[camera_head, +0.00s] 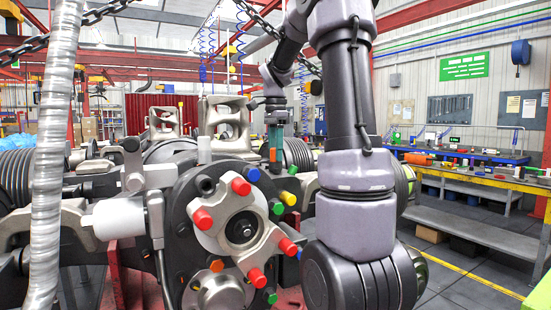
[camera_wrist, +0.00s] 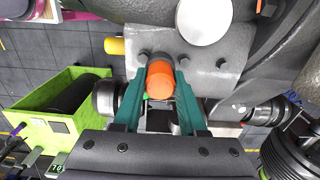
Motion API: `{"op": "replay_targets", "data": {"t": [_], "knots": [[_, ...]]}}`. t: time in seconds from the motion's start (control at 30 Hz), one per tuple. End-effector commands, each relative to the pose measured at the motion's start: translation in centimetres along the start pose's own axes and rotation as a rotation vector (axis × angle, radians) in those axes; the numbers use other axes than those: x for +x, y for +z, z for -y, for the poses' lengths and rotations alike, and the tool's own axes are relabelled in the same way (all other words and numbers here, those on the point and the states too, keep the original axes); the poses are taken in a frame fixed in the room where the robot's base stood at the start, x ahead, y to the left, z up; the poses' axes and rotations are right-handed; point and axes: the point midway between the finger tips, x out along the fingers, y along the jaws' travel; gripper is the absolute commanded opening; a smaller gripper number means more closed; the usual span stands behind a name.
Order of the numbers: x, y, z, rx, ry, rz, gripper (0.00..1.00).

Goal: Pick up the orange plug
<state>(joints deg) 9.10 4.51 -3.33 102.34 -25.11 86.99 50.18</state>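My gripper (camera_wrist: 160,82) has two teal fingers, one on each side of an orange plug (camera_wrist: 160,76). The plug fills the gap near the fingertips, and the fingers look shut on it. Its round end faces the wrist camera. Behind it is a grey metal part with bolts; I cannot tell whether the plug touches it. In the head view my gripper (camera_head: 275,145) points down behind the large hub, with a strip of orange between its fingers. Another orange plug (camera_head: 217,265) sits low on the hub face.
The hub (camera_head: 240,228) carries red plugs (camera_head: 241,187), green, blue and yellow ones (camera_head: 288,198). A corrugated hose (camera_head: 55,150) hangs at the left. A green crate (camera_wrist: 60,112) lies to the left in the wrist view. Workbenches (camera_head: 480,178) stand at the right beyond open floor.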

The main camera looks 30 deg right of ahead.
Motion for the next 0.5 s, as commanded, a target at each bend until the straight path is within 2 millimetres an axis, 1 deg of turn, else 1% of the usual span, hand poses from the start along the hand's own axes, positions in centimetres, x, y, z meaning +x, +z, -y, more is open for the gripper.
{"op": "replay_targets", "data": {"t": [0.33, 0.43, 0.5], "knots": [[-0.3, 0.0, 0.0, -0.001, -0.001, 0.000, 0.00], [-1.3, 0.0, 0.1, 0.000, -0.004, 0.000, 0.00], [-2.5, 0.0, 0.1, 0.000, -0.004, -0.001, 0.00]]}}
